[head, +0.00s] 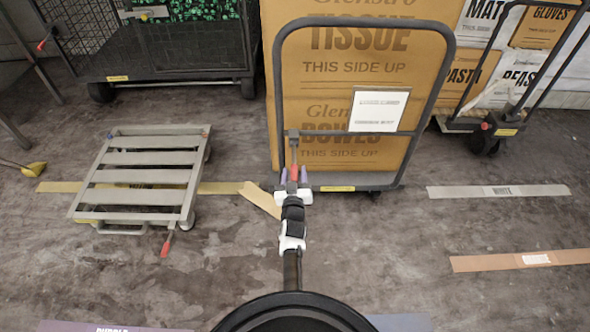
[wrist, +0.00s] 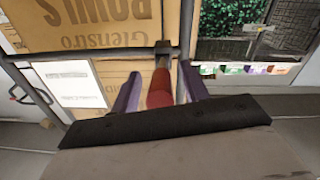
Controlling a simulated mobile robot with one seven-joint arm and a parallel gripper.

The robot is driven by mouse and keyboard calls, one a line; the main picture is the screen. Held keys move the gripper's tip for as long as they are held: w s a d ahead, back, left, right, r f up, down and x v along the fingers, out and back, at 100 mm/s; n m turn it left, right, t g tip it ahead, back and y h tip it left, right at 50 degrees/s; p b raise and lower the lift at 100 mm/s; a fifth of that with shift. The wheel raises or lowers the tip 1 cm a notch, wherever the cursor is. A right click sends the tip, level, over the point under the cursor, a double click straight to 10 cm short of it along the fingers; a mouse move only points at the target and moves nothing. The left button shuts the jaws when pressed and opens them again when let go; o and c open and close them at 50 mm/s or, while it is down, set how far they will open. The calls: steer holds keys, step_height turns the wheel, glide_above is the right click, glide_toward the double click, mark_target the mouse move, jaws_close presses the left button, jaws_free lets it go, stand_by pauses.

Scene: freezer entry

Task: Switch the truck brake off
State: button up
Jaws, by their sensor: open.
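The truck (head: 366,31) has a dark tubular frame and carries stacked cardboard boxes. Its brake lever (wrist: 159,90) has a red grip and hangs from a dark bracket on the frame; the lever also shows in the head view (head: 294,150). My gripper (head: 294,175) is at the lower left of the truck, at the lever. In the wrist view my gripper (wrist: 160,72) is open, with one purple finger on each side of the red grip. Gaps show between the grip and both fingers there. The lever's lower end is partly hidden by my gripper.
A low slatted cart (head: 139,176) with a red lever stands at the left. A black mesh cart (head: 190,50) stands behind it. Another truck (head: 497,125) with a red lever stands at the right. Taped floor strips (head: 498,191) lie at the right; bare floor is in front.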

steer(key=shift+s, duration=0.1)
jaws_close()
